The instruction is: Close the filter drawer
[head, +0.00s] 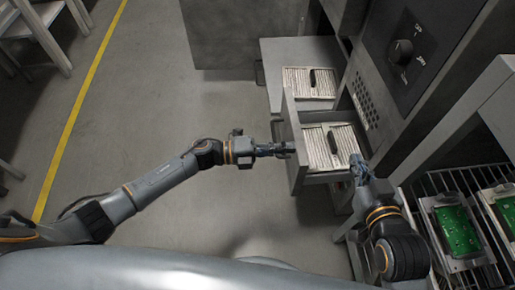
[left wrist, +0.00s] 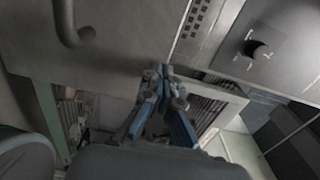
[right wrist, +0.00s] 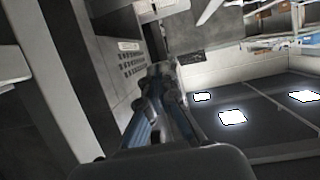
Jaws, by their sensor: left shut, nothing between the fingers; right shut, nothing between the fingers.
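The grey filter drawer (head: 292,125) stands pulled out to the left from the machine in the head view. A pale pleated filter (head: 330,147) with a dark handle lies in it. My left gripper (head: 288,149) is shut and empty, its tips at the drawer's front panel; I cannot tell whether they touch. The left wrist view shows its closed fingers (left wrist: 165,74) close to a grey panel. My right gripper (head: 357,163) is shut and empty beside the drawer's near right corner. It also shows shut in the right wrist view (right wrist: 160,72).
The machine's dark panel with a knob (head: 401,52) rises at right. Green boards (head: 456,231) in trays sit on a rack at lower right. The floor left of the drawer is clear.

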